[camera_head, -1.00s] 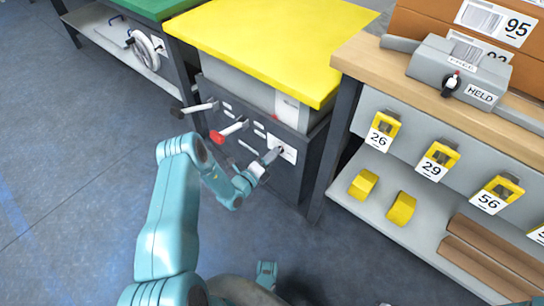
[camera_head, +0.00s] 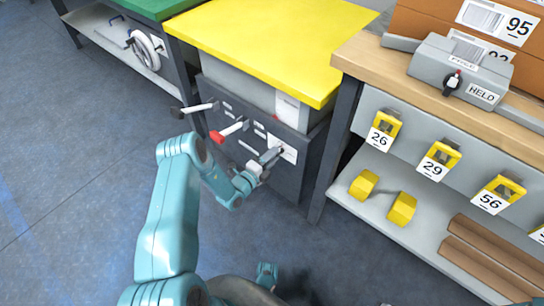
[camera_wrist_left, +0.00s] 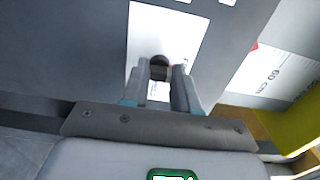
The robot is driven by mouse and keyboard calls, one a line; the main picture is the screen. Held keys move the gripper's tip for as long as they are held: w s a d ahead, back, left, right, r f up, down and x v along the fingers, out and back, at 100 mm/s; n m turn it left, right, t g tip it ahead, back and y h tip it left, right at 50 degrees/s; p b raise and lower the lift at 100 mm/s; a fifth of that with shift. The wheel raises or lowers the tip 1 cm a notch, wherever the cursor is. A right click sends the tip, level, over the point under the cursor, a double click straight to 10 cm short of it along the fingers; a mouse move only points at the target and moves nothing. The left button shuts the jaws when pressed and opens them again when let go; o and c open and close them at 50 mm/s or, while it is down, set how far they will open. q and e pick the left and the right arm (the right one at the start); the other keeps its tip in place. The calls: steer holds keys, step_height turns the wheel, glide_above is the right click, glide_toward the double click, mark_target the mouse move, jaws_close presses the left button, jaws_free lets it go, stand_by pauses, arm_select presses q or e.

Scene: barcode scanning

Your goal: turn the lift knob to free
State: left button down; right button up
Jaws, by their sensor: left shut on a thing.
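A small dark knob (camera_wrist_left: 159,66) sits on a white plate (camera_wrist_left: 153,30) on the dark front panel of the yellow-topped lift table (camera_head: 270,40). My left gripper (camera_head: 274,154) reaches this panel from the left and front. In the left wrist view its two grey fingers (camera_wrist_left: 166,80) are shut on the knob, one on each side. The fingers hide part of the knob and the lower plate, and I cannot read any marks on the plate or tell the knob's setting.
Left of the knob, a red-tipped lever (camera_head: 228,131) and a dark-tipped lever (camera_head: 193,109) stick out from the panel. On the wooden bench at right stands a grey box (camera_head: 460,75) with a black knob and a HELD label. Yellow blocks (camera_head: 402,208) lie on the shelf below.

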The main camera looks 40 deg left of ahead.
arm_select(q)
steer(key=shift+s+d+f, duration=0.1)
steer(key=shift+f, duration=0.05)
steer(key=c, duration=0.9)
jaws_free()
steer(key=shift+o, duration=0.2)
steer(key=s+a+p, duration=0.1)
steer(key=s+p, duration=0.3)
steer(key=s, duration=1.2)
steer(key=shift+a+p, duration=0.15)
steer(key=shift+p, duration=0.25)
steer(key=shift+s, duration=0.1)
